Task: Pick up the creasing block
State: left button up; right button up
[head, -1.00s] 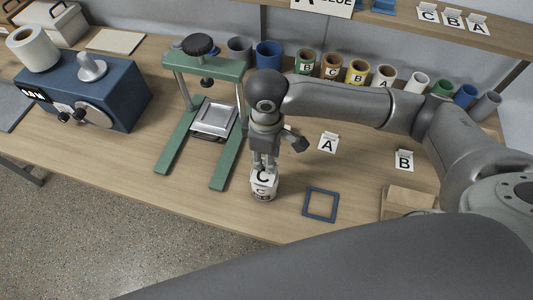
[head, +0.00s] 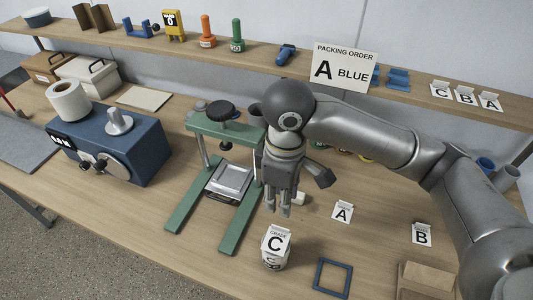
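My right gripper (head: 278,208) hangs fingers down between the green press and the Grade C container. Its fingertips are a little apart with nothing between them. The Grade C container (head: 276,247), a pale cup with a white C card, stands upright on the bench below the fingers, apart from them. I cannot tell for sure which thing is the creasing block. A small blue tool (head: 287,54) lies on the shelf, and a small white piece (head: 299,198) is partly hidden behind the gripper. My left gripper is out of view.
The green press (head: 222,180) stands left of the gripper, beside a blue machine (head: 118,145). A blue square frame (head: 332,279), cards A (head: 343,212) and B (head: 422,235), and a brown stack (head: 427,280) lie to the right. The shelf (head: 225,58) holds several tools.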

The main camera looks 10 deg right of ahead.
aim_at(299, 200)
jog(key=k, duration=1.5)
